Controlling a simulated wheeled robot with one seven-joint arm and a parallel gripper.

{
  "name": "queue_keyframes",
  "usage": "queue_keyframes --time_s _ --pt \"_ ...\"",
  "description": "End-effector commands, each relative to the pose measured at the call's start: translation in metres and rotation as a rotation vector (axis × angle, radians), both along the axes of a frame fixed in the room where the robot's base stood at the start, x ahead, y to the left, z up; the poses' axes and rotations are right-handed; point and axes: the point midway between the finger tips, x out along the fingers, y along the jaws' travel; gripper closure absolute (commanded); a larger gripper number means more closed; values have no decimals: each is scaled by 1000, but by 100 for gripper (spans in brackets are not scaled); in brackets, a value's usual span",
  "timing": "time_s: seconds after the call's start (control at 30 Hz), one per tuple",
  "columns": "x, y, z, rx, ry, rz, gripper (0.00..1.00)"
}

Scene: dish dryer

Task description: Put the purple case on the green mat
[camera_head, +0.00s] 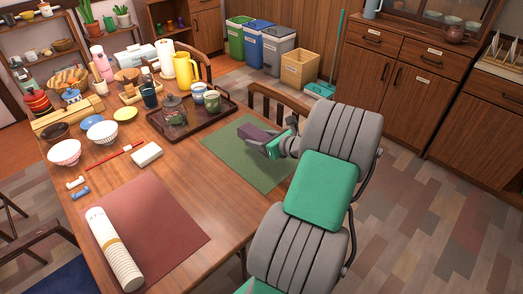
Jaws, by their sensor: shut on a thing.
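The purple case (257,134) is a dark purple oblong block at the end of my arm in the head view. My gripper (265,145) is shut on it. The green mat (230,163) lies flat on the right part of the wooden table. The case shows over the mat's upper right part. I cannot tell whether it touches the mat or is held above it. My arm covers the mat's right edge, and the gripper's fingers are partly hidden by the case.
A dark tray (222,118) with a teapot (175,110) and cups stands just left of the mat's far edge. A red mat (165,225) with a white cylinder (113,250) lies at the front. A chair (278,101) stands behind the mat. The mat's left and front parts are bare.

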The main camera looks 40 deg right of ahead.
Motion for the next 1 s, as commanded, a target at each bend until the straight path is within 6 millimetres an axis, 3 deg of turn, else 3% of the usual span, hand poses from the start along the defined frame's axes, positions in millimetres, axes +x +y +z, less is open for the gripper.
queue_keyframes --time_s 0.03,0.23,0.4,0.77,0.8,1.0 --pt "4 -6 -11 -1 -1 1 88" --pt "11 -20 -28 -2 -1 1 88" --pt "11 -20 -57 -1 -1 0 88" --pt "11 -20 -60 -3 -2 0 88" --pt "11 -20 -60 -3 -1 0 41" --pt "11 -20 -59 -3 -1 0 24"
